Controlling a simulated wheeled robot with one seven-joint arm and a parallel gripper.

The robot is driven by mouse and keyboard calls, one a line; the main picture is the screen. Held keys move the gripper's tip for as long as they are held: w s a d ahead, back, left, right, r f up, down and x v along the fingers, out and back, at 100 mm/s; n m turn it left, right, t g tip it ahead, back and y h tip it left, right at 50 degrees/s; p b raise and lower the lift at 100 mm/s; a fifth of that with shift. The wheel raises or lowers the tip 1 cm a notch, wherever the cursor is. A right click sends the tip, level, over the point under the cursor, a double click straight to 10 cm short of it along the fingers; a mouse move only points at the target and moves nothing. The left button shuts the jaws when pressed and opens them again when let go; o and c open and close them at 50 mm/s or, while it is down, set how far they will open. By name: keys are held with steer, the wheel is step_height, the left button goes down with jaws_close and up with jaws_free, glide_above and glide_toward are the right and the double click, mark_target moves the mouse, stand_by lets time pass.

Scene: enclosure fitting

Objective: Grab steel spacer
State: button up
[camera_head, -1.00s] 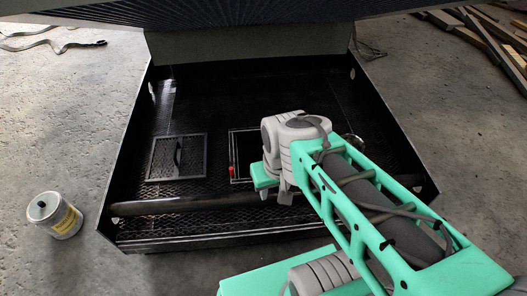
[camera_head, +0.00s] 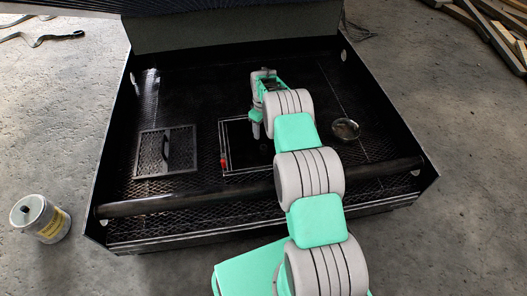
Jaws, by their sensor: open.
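I cannot clearly make out the steel spacer. A round metal dish (camera_head: 345,129) sits on the mesh floor right of my arm, and it holds something too small and dark to identify. My gripper (camera_head: 257,132) hangs pointing down above the dark framed square opening (camera_head: 233,171). The gripper is open, though its fingertips are small and dark against the floor. The dish is apart from the gripper, to its right. My arm hides part of the opening's right side.
A black enclosure (camera_head: 118,125) with raised side walls surrounds the work area, and a thick bar (camera_head: 165,205) crosses its front. A mesh panel with a handle (camera_head: 166,152) lies left. A red piece (camera_head: 223,162) sits at the opening's left edge. A canister (camera_head: 40,218) stands outside.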

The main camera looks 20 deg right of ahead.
mark_target(264, 147)
steer(key=shift+n, duration=0.3)
steer(key=f+b, duration=0.1)
steer(key=f, duration=0.3)
steer(key=f+b, duration=0.1)
steer(key=f, duration=0.4)
steer(key=f+b, duration=0.1)
steer(key=f, duration=0.3)
steer(key=shift+d+f+b, duration=0.25)
steer(key=shift+d+b, duration=0.1)
steer(key=shift+d, duration=0.05)
steer(key=shift+r, duration=0.1)
jaws_close()
